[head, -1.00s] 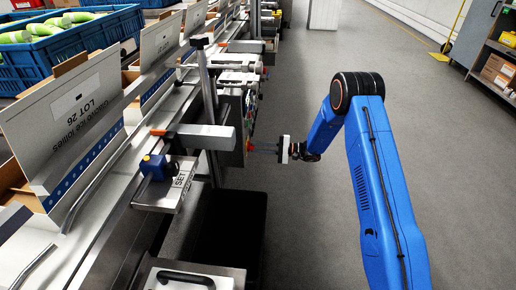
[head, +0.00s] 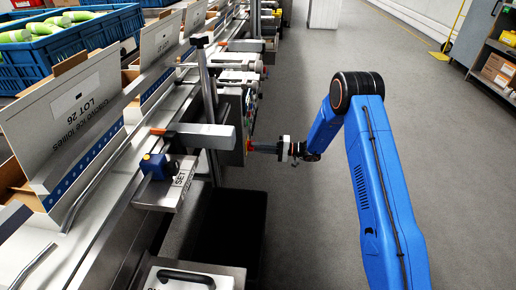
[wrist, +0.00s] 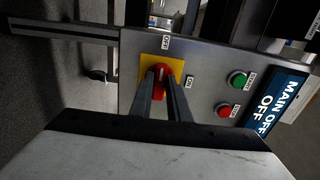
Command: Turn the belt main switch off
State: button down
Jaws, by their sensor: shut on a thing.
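The belt main switch is a red rotary knob (wrist: 161,72) on a yellow plate (wrist: 147,68), set in a grey metal control panel (wrist: 205,66). My gripper (wrist: 163,88) is shut on the red knob, with one finger on each side of it. The fingers hide part of the knob. One small label sits above the plate and another to its right. In the head view my gripper (head: 262,146) reaches left to the panel at the side of the line.
A green button (wrist: 238,79) and a red button (wrist: 224,110) sit right of the knob. In the head view, a metal bracket (head: 205,136) and a blue-topped device (head: 158,166) stand left of my gripper. The grey floor (head: 310,220) is open around my arm.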

jog(key=shift+d+f, duration=0.1)
jog(key=c, duration=1.7)
grip_release()
jog(key=shift+d, duration=0.1)
jog(key=d, duration=1.7)
jog(key=shift+s+d, duration=0.1)
jog(key=shift+s, duration=0.25)
